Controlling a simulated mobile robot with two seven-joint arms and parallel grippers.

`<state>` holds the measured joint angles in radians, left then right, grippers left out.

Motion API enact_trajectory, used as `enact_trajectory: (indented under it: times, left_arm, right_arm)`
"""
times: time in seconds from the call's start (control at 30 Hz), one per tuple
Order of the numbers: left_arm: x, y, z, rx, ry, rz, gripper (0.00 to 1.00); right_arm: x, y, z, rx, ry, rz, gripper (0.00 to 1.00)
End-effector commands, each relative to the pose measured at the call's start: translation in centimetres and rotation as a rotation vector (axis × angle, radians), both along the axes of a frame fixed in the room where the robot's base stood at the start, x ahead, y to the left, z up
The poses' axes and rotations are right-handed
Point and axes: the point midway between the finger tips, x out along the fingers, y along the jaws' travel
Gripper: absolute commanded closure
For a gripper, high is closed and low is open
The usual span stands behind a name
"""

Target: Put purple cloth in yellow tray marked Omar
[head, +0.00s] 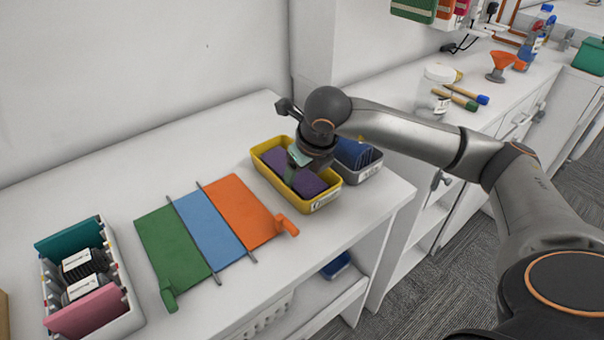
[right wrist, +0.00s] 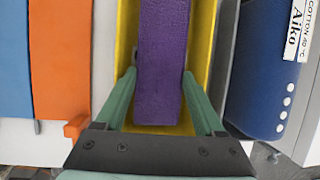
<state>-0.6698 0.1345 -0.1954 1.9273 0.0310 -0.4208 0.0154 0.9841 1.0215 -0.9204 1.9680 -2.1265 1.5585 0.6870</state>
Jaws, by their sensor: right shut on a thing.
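The purple cloth (head: 308,184) lies inside the yellow tray (head: 268,178) on the white counter. In the right wrist view the purple cloth (right wrist: 162,65) runs lengthwise between the walls of the yellow tray (right wrist: 204,45). My right gripper (head: 294,175) reaches down into the tray from above. In the right wrist view its green fingers (right wrist: 158,88) close on both sides of the cloth. The label on the tray's front end is too small to read in the head view. My left gripper is in neither view.
A grey tray with blue cloth (head: 358,156) marked Aiko stands right beside the yellow tray. Green, blue and orange cloths (head: 208,230) lie flat to the left, with thin dark rods between them. A white bin (head: 118,318) stands at far left.

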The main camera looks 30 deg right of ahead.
Motion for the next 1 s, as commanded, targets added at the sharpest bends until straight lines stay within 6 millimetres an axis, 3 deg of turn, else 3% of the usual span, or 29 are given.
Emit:
enact_trajectory:
  times: [0.4, 0.43, 0.53, 0.87, 1.0]
  left_arm:
    - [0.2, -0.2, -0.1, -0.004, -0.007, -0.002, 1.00]
    - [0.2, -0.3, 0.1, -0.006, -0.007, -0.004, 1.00]
    - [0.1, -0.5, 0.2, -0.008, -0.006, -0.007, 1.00]
    - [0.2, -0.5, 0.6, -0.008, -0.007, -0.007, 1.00]
    - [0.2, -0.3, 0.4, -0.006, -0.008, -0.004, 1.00]
  right_arm:
    - [0.0, 0.0, -0.9, 0.000, -0.002, -0.001, 0.85]
    - [0.0, -0.1, -0.8, 0.000, -0.001, -0.001, 0.27]
    - [0.0, 0.0, -0.7, 0.000, -0.001, -0.001, 0.17]
    - [0.0, 0.0, -0.1, 0.001, -0.002, -0.001, 0.17]
    - [-0.9, 0.1, 1.9, 0.000, -0.006, -0.001, 0.17]
